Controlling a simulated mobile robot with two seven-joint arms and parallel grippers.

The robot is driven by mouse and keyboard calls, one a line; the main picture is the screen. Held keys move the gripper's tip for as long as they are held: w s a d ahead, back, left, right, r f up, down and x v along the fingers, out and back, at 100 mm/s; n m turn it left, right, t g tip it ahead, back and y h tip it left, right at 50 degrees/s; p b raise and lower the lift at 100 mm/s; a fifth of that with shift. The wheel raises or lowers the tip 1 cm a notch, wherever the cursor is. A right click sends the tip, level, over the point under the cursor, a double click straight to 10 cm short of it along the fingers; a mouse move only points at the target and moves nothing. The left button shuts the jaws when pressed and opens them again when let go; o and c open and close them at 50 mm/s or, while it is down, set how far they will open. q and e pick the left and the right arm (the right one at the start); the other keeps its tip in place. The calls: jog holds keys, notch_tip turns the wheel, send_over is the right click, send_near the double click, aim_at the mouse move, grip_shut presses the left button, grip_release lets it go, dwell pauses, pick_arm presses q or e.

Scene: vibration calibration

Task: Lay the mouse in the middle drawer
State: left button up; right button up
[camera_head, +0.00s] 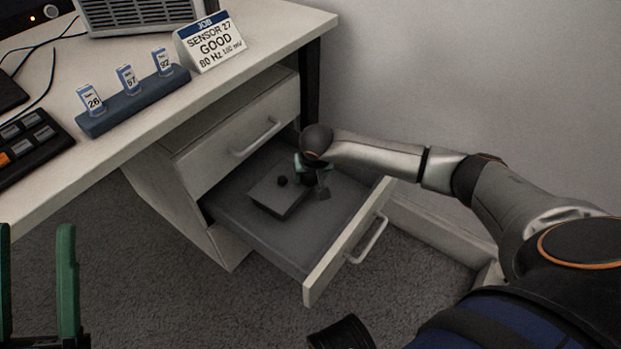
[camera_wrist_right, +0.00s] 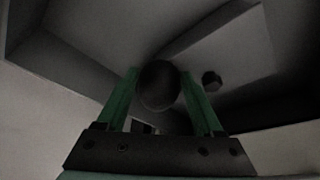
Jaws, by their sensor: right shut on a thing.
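The middle drawer (camera_head: 342,252) is pulled open below a closed upper drawer. My right gripper (camera_head: 312,184) reaches down into it from the right. It is shut on a small dark rounded thing (camera_wrist_right: 158,86), seen between the green fingers (camera_wrist_right: 160,95) in the right wrist view; it appears to be the mouse. In the head view a dark piece (camera_head: 323,193) shows at the fingertips, low in the drawer. Whether it touches the drawer floor I cannot tell. My left gripper (camera_head: 36,245) is open and empty at the lower left, its green fingers wide apart.
A flat grey box (camera_head: 268,199) with a dark knob (camera_head: 282,180) lies in the drawer, just left of my right gripper. The drawer's front part is bare. The desk (camera_head: 110,50) holds a sign (camera_head: 209,42), a tag rack (camera_head: 133,103) and a keypad (camera_head: 30,145).

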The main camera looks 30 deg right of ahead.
jog(key=shift+f, duration=0.1)
jog(key=o, duration=1.4)
